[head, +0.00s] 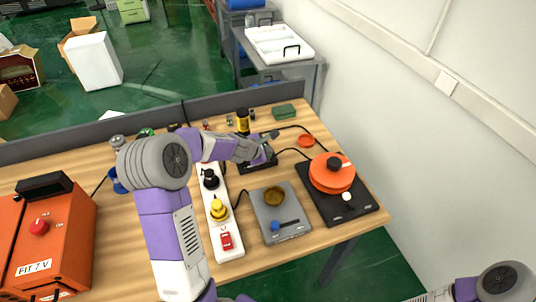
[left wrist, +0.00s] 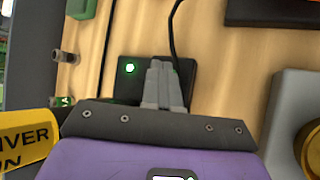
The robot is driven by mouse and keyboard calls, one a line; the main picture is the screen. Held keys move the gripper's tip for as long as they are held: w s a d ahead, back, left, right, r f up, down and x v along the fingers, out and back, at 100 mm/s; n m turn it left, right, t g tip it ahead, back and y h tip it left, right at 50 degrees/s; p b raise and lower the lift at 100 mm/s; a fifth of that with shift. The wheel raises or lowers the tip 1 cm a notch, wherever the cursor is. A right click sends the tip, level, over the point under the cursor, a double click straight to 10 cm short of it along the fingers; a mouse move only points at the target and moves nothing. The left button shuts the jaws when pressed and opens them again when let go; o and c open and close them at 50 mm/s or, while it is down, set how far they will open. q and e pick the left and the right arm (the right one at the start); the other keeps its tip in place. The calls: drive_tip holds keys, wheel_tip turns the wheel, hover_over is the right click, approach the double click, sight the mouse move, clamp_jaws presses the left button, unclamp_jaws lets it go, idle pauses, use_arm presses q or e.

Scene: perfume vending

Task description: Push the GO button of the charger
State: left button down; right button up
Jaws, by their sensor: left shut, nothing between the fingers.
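The charger looks to be the small black box (left wrist: 126,88) on the wooden table, with a bright green lit button (left wrist: 130,68) on its top face. In the head view the black box (head: 262,168) is partly hidden under my left gripper (head: 268,147). In the left wrist view my left gripper (left wrist: 163,64) is shut and empty. Its fingertips appear over the box, just right of the green button. I cannot tell whether they touch the box. My right gripper is out of view; only part of the right arm shows at the lower right.
A yellow bottle (head: 242,122) and a green box (head: 284,111) stand behind the gripper. A power strip (head: 228,239) with plugs, a grey plate device (head: 281,216) and a black base with an orange disc (head: 332,173) lie nearer. Black cables run around the charger. An orange box (head: 60,238) stands left.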

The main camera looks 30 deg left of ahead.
use_arm(q)
drive_tip(key=shift+r+p, duration=0.8)
drive_tip(key=shift+r, duration=0.05)
wheel_tip(320, 180, up, 5)
drive_tip(key=p, duration=0.4)
drive_tip(key=shift+p, duration=0.4)
